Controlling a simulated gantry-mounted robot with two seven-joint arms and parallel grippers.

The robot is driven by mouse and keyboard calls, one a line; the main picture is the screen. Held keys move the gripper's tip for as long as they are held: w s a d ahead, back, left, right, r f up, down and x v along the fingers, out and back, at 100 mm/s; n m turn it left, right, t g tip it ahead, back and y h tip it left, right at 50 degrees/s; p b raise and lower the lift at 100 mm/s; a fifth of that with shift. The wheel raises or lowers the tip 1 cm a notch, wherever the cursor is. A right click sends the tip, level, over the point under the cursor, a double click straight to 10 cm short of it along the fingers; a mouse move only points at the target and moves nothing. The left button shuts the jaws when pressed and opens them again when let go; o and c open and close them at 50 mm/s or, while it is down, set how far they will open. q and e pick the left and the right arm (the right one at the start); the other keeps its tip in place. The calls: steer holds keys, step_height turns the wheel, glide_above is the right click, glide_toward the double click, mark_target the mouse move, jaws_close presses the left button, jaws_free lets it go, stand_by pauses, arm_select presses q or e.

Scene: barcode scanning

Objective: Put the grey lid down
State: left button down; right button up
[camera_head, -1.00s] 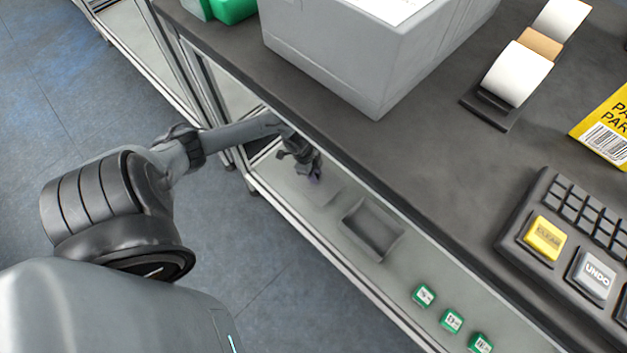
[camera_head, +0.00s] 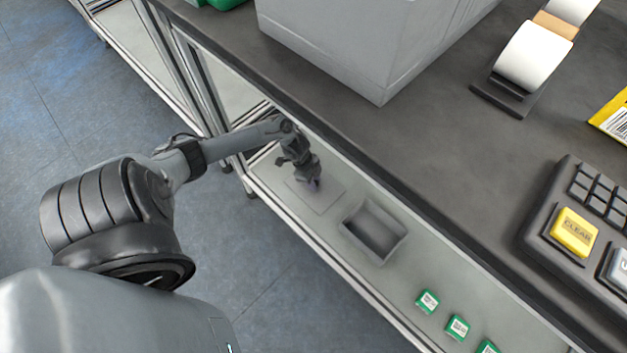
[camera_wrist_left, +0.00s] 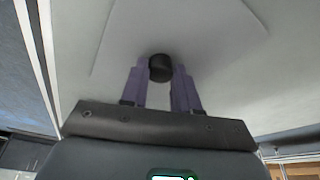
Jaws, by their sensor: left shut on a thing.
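The grey lid (camera_head: 325,203) is a flat, light grey panel above or on the lower shelf, left of an open grey bin (camera_head: 347,232). In the left wrist view the lid (camera_wrist_left: 215,35) fills much of the picture and has a round black knob (camera_wrist_left: 160,68). My left gripper (camera_head: 314,184) is over the lid, below the worktop's edge. Its purple fingers (camera_wrist_left: 160,80) are shut on the knob, one on each side. I cannot tell whether the lid touches the shelf. My right gripper is not in view.
Several small green boxes (camera_head: 457,327) with labels stand on the shelf (camera_head: 405,278) beyond the bin. The dark worktop (camera_head: 440,150) overhangs the shelf. On it are a large grey box (camera_head: 335,50), a label roll (camera_head: 533,55) and a keypad (camera_head: 573,232).

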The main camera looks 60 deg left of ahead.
arm_select(q)
steer(key=c, duration=0.8)
jaws_free()
steer(key=shift+c, duration=0.2)
steer(key=shift+r, duration=0.2)
steer(key=p+v, duration=0.8)
steer(key=v, duration=0.2)
steer(key=d+r+n+t+y, duration=0.1)
steer(key=d+r+t+y, duration=0.2)
steer(key=d, duration=1.5)
steer(key=s+d+r+n, duration=0.3)
steer(key=s+d+r, duration=0.1)
steer(key=r, duration=0.3)
steer(key=s+d+r+n+g, duration=0.1)
steer(key=s+d+r+n, duration=0.2)
steer(key=r, duration=0.4)
steer(key=shift+s+d+r+n+g+h, duration=0.35)
steer(key=shift+s+d, duration=0.2)
steer(key=shift+s, duration=0.45)
